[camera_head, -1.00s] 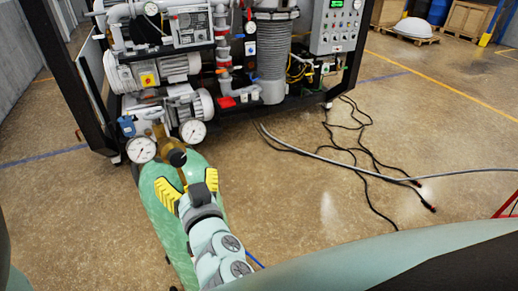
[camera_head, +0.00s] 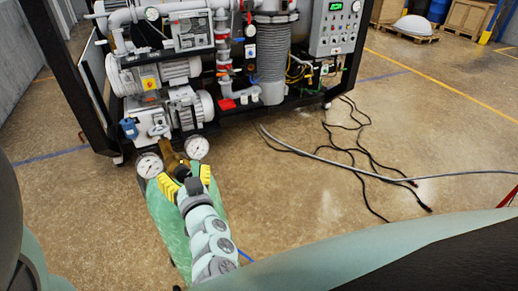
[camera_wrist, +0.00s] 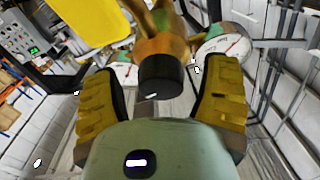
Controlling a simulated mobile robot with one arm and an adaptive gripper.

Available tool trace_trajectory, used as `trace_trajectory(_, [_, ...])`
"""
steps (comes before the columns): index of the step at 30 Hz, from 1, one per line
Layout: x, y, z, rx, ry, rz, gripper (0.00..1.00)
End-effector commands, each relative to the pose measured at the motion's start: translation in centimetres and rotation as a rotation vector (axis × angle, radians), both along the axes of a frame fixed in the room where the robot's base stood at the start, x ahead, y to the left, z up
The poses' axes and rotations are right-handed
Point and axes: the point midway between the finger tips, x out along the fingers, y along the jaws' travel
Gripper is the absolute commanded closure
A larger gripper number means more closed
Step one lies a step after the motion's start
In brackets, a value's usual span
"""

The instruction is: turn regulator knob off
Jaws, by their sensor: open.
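The regulator (camera_head: 172,160) is brass and sits on top of the green gas cylinder (camera_head: 165,225), with a round white gauge (camera_head: 149,165) on the left and another gauge (camera_head: 197,147) on the right. Its black knob (camera_wrist: 160,76) faces the wrist camera, in the middle of that view. My gripper (camera_wrist: 161,82) is open, its ridged yellow fingers to the left and right of the knob with gaps on both sides. In the head view my gripper (camera_head: 185,178) is right at the regulator and largely hides the knob. I cannot tell how far the fingertips reach around it.
The furnace rack (camera_head: 100,90) with pumps and pipes stands just behind the cylinder. Black cables and a grey hose (camera_head: 330,160) lie on the floor to the right. The floor between them and the cylinder is clear.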

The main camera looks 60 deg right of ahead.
Motion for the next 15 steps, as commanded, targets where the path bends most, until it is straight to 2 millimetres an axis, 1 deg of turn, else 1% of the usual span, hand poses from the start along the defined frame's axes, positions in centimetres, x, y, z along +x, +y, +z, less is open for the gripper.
trace_trajectory(9, [0.19, 0.15, -0.09, 0.001, 0.001, 0.005, 0.26])
trace_trajectory(10, [0.19, 0.15, -0.09, 0.001, 0.001, 0.005, 0.22])
trace_trajectory(15, [0.18, 0.13, -0.09, 0.002, 0.0, 0.004, 0.4])
